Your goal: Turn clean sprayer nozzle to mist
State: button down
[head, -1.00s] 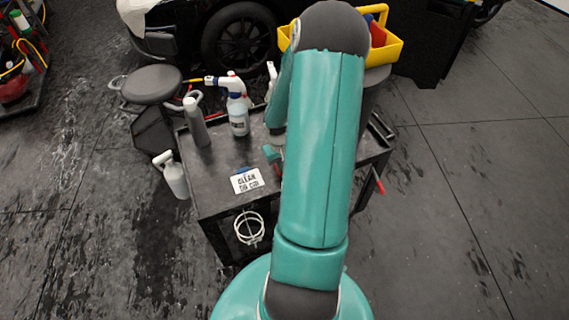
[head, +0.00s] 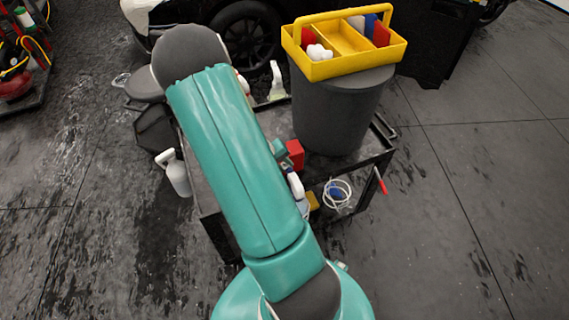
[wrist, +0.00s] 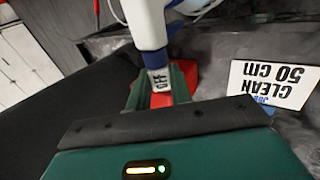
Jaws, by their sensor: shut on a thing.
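In the wrist view, the clean sprayer (wrist: 145,22) has a white body and a blue collar, and its far parts run out of the top of the picture. Its small white nozzle (wrist: 160,80) carries the mark OFF. My gripper (wrist: 160,92), green with red inner pads, is shut on the nozzle, one finger on each side. A white card (wrist: 272,78) reading CLEAN 50 CM lies just right of the gripper and appears upside down. In the head view my arm hides most of the sprayer and the card.
A dark cart (head: 374,152) bears a grey bin (head: 335,112) with a yellow caddy (head: 343,68) on top. A pale spray bottle (head: 277,88) stands behind my arm. The floor on the right is clear.

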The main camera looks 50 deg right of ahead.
jog(key=g+h, duration=0.2)
jog(key=h, duration=0.1)
jog(key=f+g+h, duration=0.1)
jog(key=g+h, duration=0.1)
jog(key=h, duration=0.1)
jog(key=g+h, duration=0.1)
jog(key=h, duration=0.2)
jog(key=shift+w+a+f+g+h, duration=0.25)
jog(key=shift+a+f+g+h, duration=0.05)
jog(key=shift+a+f+g, duration=0.1)
dwell(0.4)
jog(key=c, duration=1.2)
grip_release()
jog(key=shift+c, duration=0.2)
jog(key=v, duration=1.3)
jog(key=shift+a, duration=0.4)
